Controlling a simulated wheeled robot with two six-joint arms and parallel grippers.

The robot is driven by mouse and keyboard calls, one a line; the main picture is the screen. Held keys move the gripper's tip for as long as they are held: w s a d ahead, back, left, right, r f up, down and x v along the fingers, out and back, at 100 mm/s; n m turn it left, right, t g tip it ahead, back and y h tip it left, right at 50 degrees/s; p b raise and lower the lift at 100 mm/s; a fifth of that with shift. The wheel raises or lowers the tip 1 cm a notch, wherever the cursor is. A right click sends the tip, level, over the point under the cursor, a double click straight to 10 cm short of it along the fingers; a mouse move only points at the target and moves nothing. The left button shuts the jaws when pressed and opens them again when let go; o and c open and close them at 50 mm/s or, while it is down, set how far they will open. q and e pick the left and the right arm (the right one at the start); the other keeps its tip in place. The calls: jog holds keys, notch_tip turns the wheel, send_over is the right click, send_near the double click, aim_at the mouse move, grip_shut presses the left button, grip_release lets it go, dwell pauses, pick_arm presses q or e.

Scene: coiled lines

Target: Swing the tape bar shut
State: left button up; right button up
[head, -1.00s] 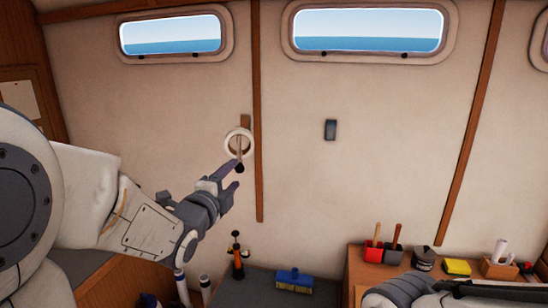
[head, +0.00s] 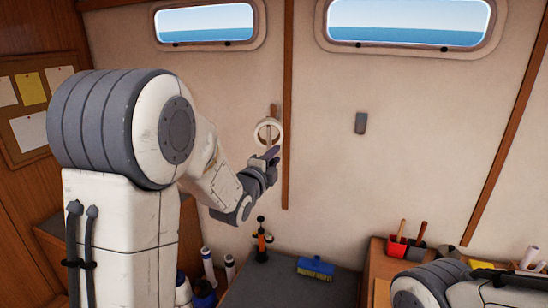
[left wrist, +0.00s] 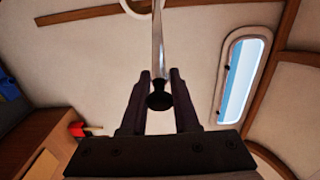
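The tape roll is a white ring (head: 258,127) on the wall mount left of a wooden strip in the head view. Its edge shows at the top of the left wrist view (left wrist: 132,10). The tape bar (left wrist: 158,45) is a slim metallic rod with a black knob (left wrist: 159,101) at its near end. My left gripper (head: 271,152) is just below the ring. In the left wrist view its two dark fingers (left wrist: 160,76) stand on either side of the bar, with gaps beside the rod. Whether a finger touches the knob I cannot tell. My right gripper is out of view.
A grey switch-like box (head: 360,123) is on the wall to the right. Below are a blue brush (head: 315,267), an orange-and-black pump-like item (head: 261,242) and a red holder (head: 396,247) on a wooden counter. The wall around the roll is clear.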

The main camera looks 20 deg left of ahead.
pick_arm(q)
grip_shut()
dwell(1.1)
